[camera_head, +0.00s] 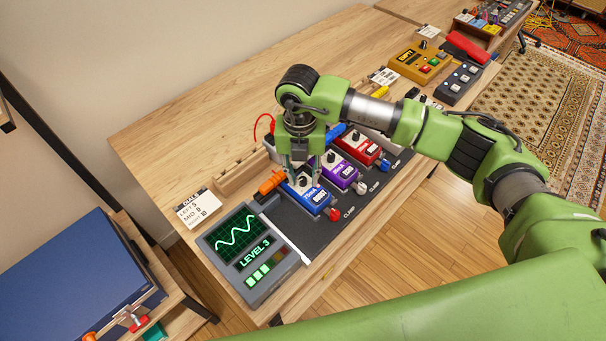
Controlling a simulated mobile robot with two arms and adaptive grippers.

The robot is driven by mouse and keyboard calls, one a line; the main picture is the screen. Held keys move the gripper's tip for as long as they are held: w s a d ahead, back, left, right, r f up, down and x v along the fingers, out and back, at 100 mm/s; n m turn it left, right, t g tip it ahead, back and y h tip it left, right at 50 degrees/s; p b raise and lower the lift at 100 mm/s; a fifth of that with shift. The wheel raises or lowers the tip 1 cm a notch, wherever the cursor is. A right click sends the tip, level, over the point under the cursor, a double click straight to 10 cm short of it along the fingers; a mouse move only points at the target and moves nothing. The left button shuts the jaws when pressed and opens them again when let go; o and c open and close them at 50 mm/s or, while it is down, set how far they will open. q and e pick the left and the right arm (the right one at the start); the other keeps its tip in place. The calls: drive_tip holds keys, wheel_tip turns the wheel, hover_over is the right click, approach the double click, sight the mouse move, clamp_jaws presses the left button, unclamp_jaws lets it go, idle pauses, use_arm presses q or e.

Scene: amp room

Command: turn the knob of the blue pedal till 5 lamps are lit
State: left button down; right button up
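The blue pedal (313,199) lies on a dark board near the front of the wooden bench, with a cable plug at its left. My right gripper (303,178) points down over the pedal's upper end, its two fingers one on each side of the knob (301,182). Whether the fingers touch the knob is too small to tell. The grey meter (250,250) at the bench's left end shows a green wave and "LEVEL 3". In its lamp row (264,268), 3 lamps are lit green and the rest are dark. My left gripper is not in view.
A purple pedal (340,172) and a red pedal (360,148) stand close to the right of the blue one. A card marked "DIALS" (199,207) stands behind the meter. A yellow pedal (418,62) is farther off. The bench's back left is clear.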

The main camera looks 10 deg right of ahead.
sight(302, 180)
wheel_tip(302, 180, up, 8)
drive_tip(key=shift+f, duration=0.2)
drive_tip(key=shift+f, duration=0.1)
idle(0.6)
